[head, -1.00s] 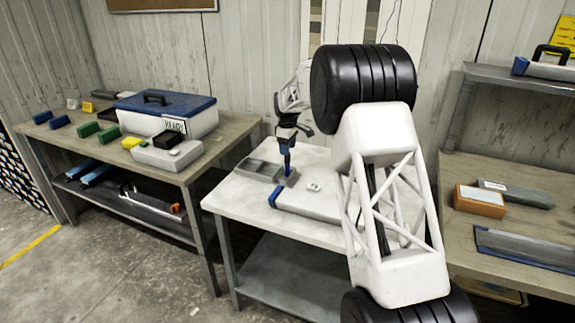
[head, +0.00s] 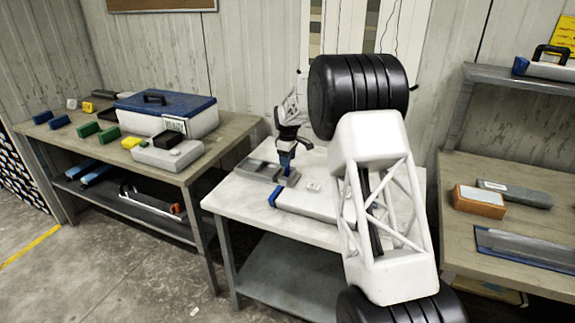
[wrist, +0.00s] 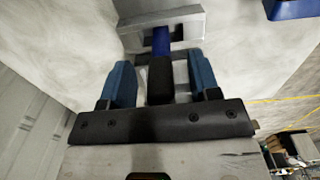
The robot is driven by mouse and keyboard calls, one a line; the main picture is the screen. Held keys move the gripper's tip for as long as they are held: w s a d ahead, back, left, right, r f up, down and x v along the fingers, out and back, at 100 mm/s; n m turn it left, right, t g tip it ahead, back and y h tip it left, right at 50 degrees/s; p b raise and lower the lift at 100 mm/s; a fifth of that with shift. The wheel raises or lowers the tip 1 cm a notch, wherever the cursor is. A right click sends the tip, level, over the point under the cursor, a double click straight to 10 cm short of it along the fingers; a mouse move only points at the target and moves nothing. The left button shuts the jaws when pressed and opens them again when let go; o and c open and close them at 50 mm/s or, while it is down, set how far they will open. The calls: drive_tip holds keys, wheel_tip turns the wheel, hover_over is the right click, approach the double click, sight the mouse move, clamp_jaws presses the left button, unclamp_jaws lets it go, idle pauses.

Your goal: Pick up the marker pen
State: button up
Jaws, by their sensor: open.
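The marker pen (wrist: 160,78) has a blue body and a black end. It stands upright in a small grey block holder (wrist: 190,22) on the white table. In the head view the holder (head: 290,180) sits near the table's middle. My gripper (wrist: 161,66) is open, with one blue finger on each side of the pen's black end. Gaps show between the pen and both fingers. In the head view my gripper (head: 287,155) is just above the holder and mostly hides the pen.
A grey tray (head: 262,170) lies left of the holder. A flat grey case with a blue end (head: 300,205) lies in front of it. A small white item (head: 313,187) is to the right. Side benches hold a blue-lidded toolbox (head: 166,115) and an orange block (head: 480,201).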

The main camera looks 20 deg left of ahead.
drive_tip(key=c, duration=1)
drive_tip(key=shift+r, duration=0.1)
drive_tip(key=shift+r, duration=4.95)
drive_tip(key=s+d, duration=0.5)
drive_tip(key=d, duration=0.1)
drive_tip(key=s+d+r, duration=0.1)
drive_tip(key=s+d, duration=0.4)
drive_tip(key=d, duration=0.1)
drive_tip(key=s+d, duration=0.6)
drive_tip(key=shift+r, duration=0.25)
